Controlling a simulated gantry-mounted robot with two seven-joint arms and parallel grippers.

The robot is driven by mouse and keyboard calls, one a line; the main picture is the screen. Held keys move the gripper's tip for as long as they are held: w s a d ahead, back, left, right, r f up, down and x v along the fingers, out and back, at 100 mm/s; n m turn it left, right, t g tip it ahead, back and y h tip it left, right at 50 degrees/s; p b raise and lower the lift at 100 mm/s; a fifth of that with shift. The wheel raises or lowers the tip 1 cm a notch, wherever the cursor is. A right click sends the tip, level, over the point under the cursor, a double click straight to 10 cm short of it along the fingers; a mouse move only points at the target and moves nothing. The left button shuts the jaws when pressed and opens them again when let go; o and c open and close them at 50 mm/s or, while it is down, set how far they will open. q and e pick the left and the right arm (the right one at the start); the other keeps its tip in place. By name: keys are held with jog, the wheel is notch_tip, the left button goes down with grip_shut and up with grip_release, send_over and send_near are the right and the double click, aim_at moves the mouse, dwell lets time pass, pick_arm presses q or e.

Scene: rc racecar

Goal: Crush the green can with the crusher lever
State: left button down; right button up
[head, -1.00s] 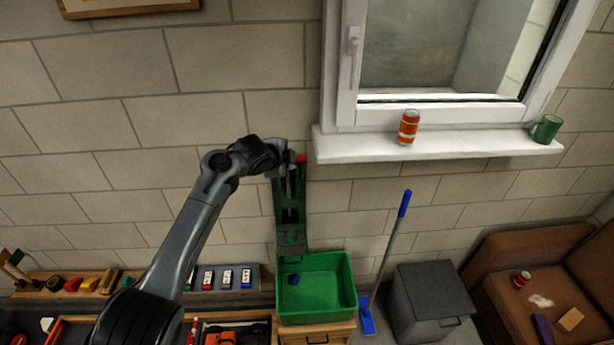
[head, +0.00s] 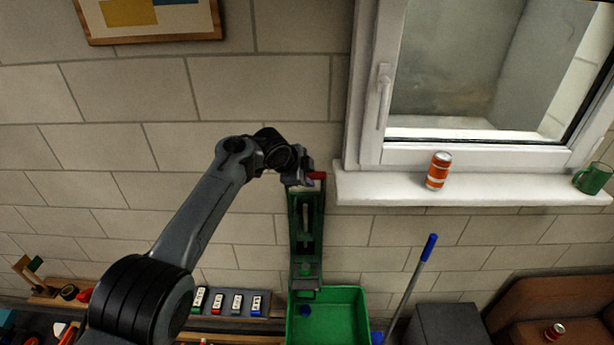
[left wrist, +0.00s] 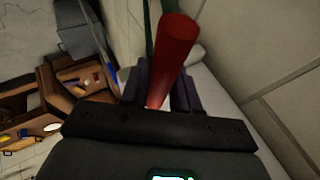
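The green can crusher (head: 305,240) is fixed upright on the wall. Its red lever handle (head: 317,175) sticks out at the top right. My left gripper (head: 303,179) is at this handle. In the left wrist view the red handle (left wrist: 172,60) runs between the two dark fingers of my left gripper (left wrist: 160,88) and fills the gap between them, so it looks shut on the handle. My right gripper is not in view.
A green bin (head: 357,310) with a blue item (head: 305,310) stands below the crusher. A blue-handled pole (head: 414,275) leans right of the bin.

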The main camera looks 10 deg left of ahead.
pick_arm(q)
jog(key=c, duration=1.1)
grip_release()
jog(key=shift+w+a+f, duration=0.15)
jog(key=shift+c, duration=0.2)
jog(key=shift+o, duration=1.1)
jog(key=shift+w+r, duration=0.1)
jog(key=shift+r, duration=0.1)
jog(key=shift+b+v, duration=1.1)
jog(key=b+v, duration=0.3)
jog(key=v, duration=0.5)
jog(key=shift+s+r, duration=0.2)
jog(key=shift+s, duration=0.05)
jog(key=shift+a, duration=0.1)
